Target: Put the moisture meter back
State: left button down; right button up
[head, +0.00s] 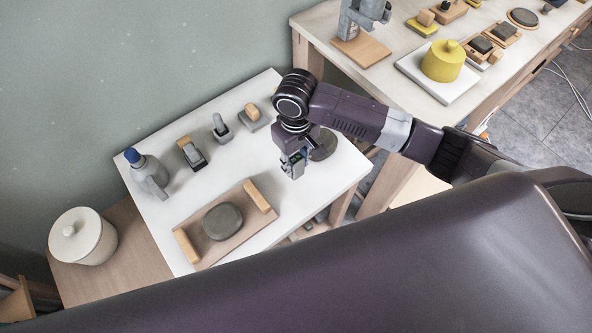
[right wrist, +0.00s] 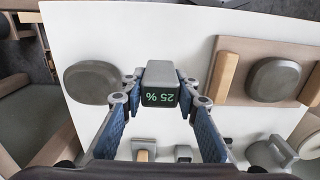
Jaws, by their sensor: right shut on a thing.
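The moisture meter is a small grey block with a dark screen reading "25 %" in green. It shows between my fingers in the right wrist view (right wrist: 160,84) and at the gripper's tip in the head view (head: 297,158). My right gripper (head: 292,161) is shut on it, with a blue-padded finger on either side, and points down over the right part of the white table (head: 255,172). I cannot tell whether the meter touches the tabletop. My left gripper is not in view.
A dark round stone (head: 324,143) lies right beside the meter. A wooden board (head: 198,238) with a grey stone and two wooden blocks is at the front. A blue-capped grey bottle (head: 148,174) and several small tools stand along the back. The middle is clear.

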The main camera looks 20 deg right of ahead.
aim_at(295, 173)
jog(key=shift+a+f, duration=0.1)
jog(key=shift+f, duration=2.65)
jog(key=shift+f, duration=0.1)
jog(key=o, duration=1.2)
notch_tip(295, 173, up, 12)
jog(key=shift+r, duration=0.15)
